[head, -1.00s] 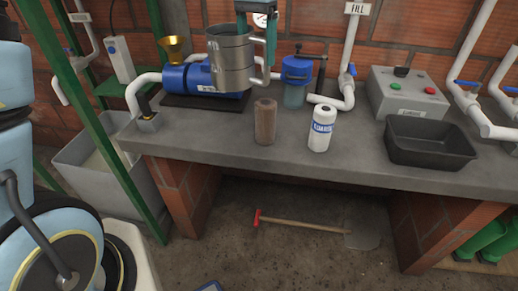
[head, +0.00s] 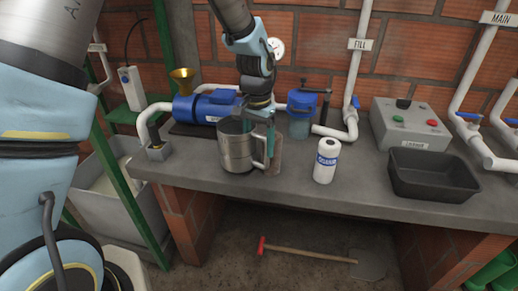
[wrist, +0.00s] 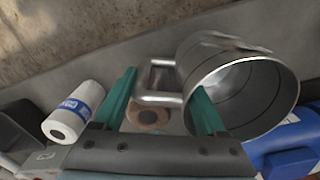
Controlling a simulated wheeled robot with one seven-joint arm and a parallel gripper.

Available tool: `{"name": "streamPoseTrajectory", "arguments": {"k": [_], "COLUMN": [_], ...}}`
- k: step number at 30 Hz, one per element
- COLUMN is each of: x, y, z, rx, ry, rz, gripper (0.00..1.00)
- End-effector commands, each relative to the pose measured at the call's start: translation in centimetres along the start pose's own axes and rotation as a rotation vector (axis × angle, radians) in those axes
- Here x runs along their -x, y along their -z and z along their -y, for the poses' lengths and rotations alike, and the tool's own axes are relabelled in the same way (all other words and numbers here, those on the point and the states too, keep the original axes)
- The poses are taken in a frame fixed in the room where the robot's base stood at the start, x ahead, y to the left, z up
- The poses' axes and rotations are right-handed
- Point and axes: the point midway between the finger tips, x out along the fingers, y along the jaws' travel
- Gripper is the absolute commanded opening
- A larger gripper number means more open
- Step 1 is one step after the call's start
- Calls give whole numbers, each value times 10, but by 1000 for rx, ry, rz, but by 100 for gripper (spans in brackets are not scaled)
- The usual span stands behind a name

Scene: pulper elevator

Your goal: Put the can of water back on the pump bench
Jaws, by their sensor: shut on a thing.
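The can (head: 236,150) is a grey metal vessel with a side handle. In the head view it is upright at the front left of the pump bench (head: 352,190), low over the top; I cannot tell if its base touches. My gripper (head: 258,122) is shut on the can's handle, with teal fingers on either side of it. The wrist view shows the can (wrist: 240,90) at the right, its open mouth facing the camera; I cannot make out water inside. My gripper (wrist: 165,85) also shows there.
A brown cylinder (head: 276,157) stands close behind the can's handle, partly hidden. A black tray (head: 433,174) and a control box (head: 410,125) are farther right. A blue pump (head: 207,106) is behind.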

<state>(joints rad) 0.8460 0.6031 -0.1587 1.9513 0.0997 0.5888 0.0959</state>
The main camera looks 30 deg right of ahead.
Motion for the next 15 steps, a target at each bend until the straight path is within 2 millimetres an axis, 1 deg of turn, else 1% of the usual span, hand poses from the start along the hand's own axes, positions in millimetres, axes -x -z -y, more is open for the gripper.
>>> {"name": "streamPoseTrajectory", "arguments": {"k": [3,6,15], "x": [-16,-23,-26], "y": [-1,-1,0], "z": [0,0,1], "rx": [-1,-1,0], "ry": [-1,0,0], "rz": [4,1,1], "gripper": [0,0,0]}}
